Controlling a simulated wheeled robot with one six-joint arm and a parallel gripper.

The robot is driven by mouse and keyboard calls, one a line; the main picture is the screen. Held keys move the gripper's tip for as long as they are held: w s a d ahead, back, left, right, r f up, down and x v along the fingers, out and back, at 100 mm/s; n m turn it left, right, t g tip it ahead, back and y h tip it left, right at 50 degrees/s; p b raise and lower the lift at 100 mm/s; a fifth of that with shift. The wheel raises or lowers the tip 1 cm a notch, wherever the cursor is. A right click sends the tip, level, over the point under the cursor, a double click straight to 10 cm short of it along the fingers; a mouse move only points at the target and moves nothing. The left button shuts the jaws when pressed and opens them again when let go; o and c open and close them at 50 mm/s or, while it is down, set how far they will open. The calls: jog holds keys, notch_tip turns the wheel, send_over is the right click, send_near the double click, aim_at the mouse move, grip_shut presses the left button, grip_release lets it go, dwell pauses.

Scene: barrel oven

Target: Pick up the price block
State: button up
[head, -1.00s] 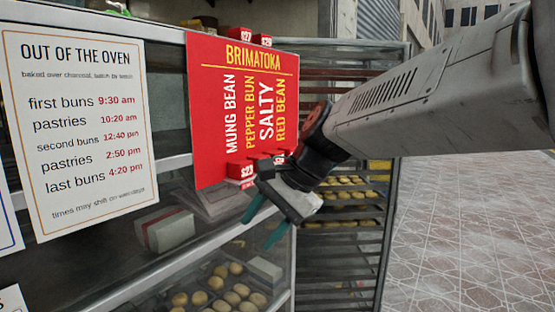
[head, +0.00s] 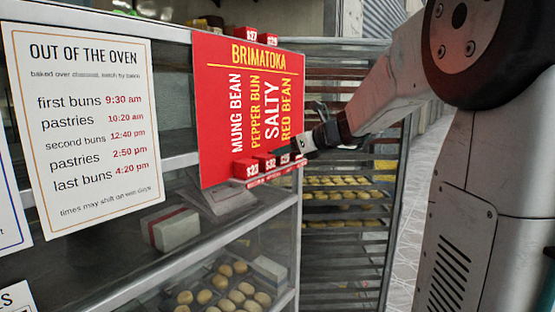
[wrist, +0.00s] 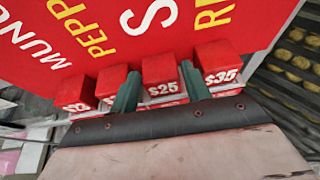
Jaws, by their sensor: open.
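Red price blocks with white numbers stand in a row on a ledge at the foot of the red BRIMATOKA sign (head: 222,105). In the wrist view, the $25 block (wrist: 162,72) lies between the two green fingers of my gripper (wrist: 161,88), which is open. The $32 block (wrist: 111,80) is just left of the left finger, and the $35 block (wrist: 216,62) is just right of the right finger. Whether the fingers touch any block I cannot tell. In the head view, my gripper (head: 299,135) is at the sign's lower right, partly hiding the row.
A further red block (wrist: 76,92) stands at the row's left end. More red price blocks (head: 252,33) sit on top of the case. The glass case holds buns (head: 225,285) and a white box (head: 170,228). A rack of bun trays (head: 345,195) stands close on the right.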

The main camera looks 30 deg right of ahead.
jog(key=shift+x, duration=1.05)
jog(key=c, duration=0.6)
jog(key=shift+c, duration=0.2)
jog(key=shift+r, duration=0.1)
jog(key=shift+s+d+r, duration=0.1)
jog(key=shift+s+r, duration=0.05)
jog(key=shift+r, duration=0.2)
notch_tip(320, 180, up, 6)
jog(key=shift+r, duration=0.1)
jog(key=s+d, duration=1.2)
jog(key=s, duration=0.3)
jog(key=shift+s, duration=0.35)
